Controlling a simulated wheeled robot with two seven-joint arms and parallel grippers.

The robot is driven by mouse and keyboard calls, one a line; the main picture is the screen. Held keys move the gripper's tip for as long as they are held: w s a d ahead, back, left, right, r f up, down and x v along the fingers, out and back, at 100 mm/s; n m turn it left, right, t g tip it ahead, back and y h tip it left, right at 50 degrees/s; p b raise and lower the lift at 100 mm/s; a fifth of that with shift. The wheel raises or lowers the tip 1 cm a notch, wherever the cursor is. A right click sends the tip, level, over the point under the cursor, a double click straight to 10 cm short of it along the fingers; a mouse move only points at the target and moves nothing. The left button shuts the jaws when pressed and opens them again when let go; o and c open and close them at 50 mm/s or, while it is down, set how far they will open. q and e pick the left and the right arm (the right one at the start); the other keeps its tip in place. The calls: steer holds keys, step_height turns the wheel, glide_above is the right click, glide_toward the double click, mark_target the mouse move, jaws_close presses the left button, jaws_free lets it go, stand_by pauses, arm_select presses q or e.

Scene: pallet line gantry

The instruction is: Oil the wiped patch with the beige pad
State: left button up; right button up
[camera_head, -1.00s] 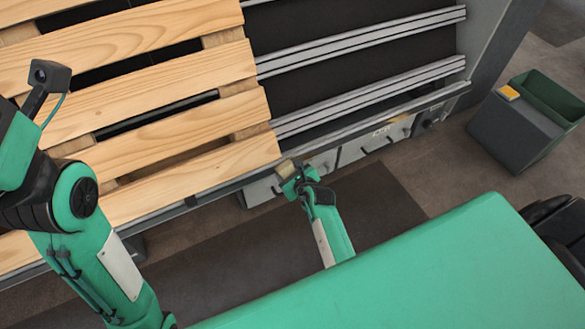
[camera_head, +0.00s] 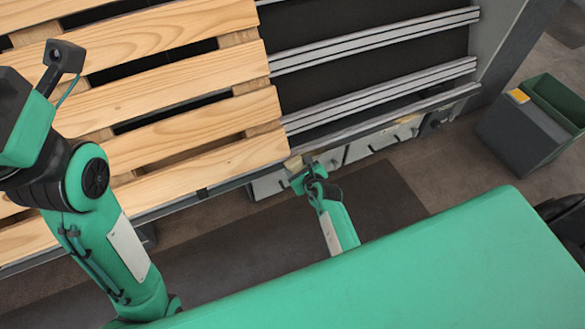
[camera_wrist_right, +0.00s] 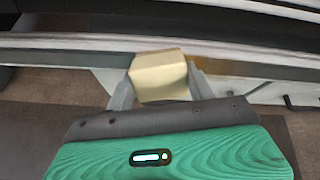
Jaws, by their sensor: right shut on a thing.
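The beige pad (camera_head: 293,163) is a small pale block at the near right corner of the wooden pallet, by the metal edge rail. It also shows in the right wrist view (camera_wrist_right: 158,77). My right gripper (camera_head: 299,172) is shut on the pad, which sticks out beyond the fingers. In the right wrist view the pad overlaps the rail edge; I cannot tell whether it touches. I cannot make out a wiped patch. My left arm crosses the pallet's left side in the head view, with its gripper out of frame.
The slatted wooden pallet (camera_head: 190,125) lies on the line at the left. Metal rails (camera_head: 380,95) run over a dark bed to its right. A grey and green bin (camera_head: 530,130) with a yellow item (camera_head: 518,96) stands on the floor at the far right.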

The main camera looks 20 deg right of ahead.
steer(key=shift+w+d+p, duration=0.15)
steer(key=shift+d+p, duration=0.2)
steer(key=shift+d, duration=2.2)
steer(key=shift+w+d+p, duration=0.15)
steer(key=shift+d+p, duration=0.2)
steer(key=shift+d, duration=2.15)
steer(key=shift+w+d, duration=0.15)
steer(key=shift+d, duration=0.7)
steer(key=shift+w+d, duration=0.1)
steer(key=shift+d, duration=0.7)
steer(key=p+v, duration=0.4)
steer(key=v, duration=0.2)
